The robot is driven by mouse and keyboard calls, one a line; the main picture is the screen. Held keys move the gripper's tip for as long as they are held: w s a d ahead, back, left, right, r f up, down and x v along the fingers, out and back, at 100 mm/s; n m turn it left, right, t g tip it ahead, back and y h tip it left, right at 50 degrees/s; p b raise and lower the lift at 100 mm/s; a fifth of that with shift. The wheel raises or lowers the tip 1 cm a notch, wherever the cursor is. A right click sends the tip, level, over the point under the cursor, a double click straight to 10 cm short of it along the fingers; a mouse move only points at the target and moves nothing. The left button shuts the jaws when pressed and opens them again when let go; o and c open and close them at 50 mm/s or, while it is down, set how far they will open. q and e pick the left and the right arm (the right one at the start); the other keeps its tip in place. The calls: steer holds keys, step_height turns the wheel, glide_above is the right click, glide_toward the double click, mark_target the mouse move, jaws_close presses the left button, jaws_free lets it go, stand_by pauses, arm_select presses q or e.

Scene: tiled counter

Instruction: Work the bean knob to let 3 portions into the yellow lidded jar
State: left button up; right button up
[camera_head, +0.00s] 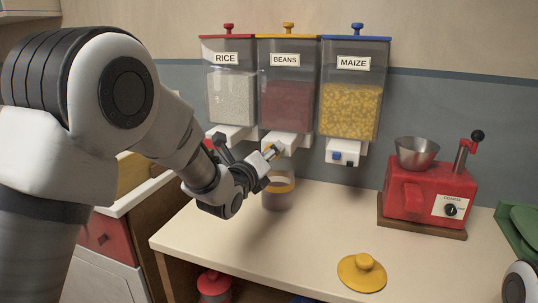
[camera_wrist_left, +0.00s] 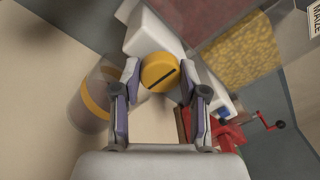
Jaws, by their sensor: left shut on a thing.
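The bean dispenser (camera_head: 287,95), labelled BEANS, hangs on the wall between rice and maize. Its yellow bean knob (camera_wrist_left: 159,70), with a dark line across its face, sits between the fingers of my left gripper (camera_head: 270,154). In the left wrist view the gripper (camera_wrist_left: 160,88) is shut on it, one finger on each side; the line lies at a slant. The clear jar (camera_head: 278,199) with a yellow band stands open on the counter below the bean spout, partly behind my gripper; its contents are unclear. Its yellow lid (camera_head: 362,273) lies on the counter at the front.
The rice dispenser (camera_head: 230,95) is on the left and the maize dispenser (camera_head: 352,95) on the right. A red grinder (camera_head: 425,190) with a metal bowl stands at right, near a green object (camera_head: 520,228). A red-lidded jar (camera_head: 213,285) is below the counter. The counter's middle is clear.

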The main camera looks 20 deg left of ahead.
arm_select(q)
steer(key=shift+f, duration=0.2)
steer(key=o, duration=1.1)
steer(key=shift+o, duration=0.2)
steer(key=shift+r, duration=0.1)
steer(key=shift+s, duration=0.1)
steer(key=s+a, duration=0.1)
steer(key=s, duration=1)
steer(key=shift+s+a, duration=0.25)
steer(key=shift+s, duration=0.15)
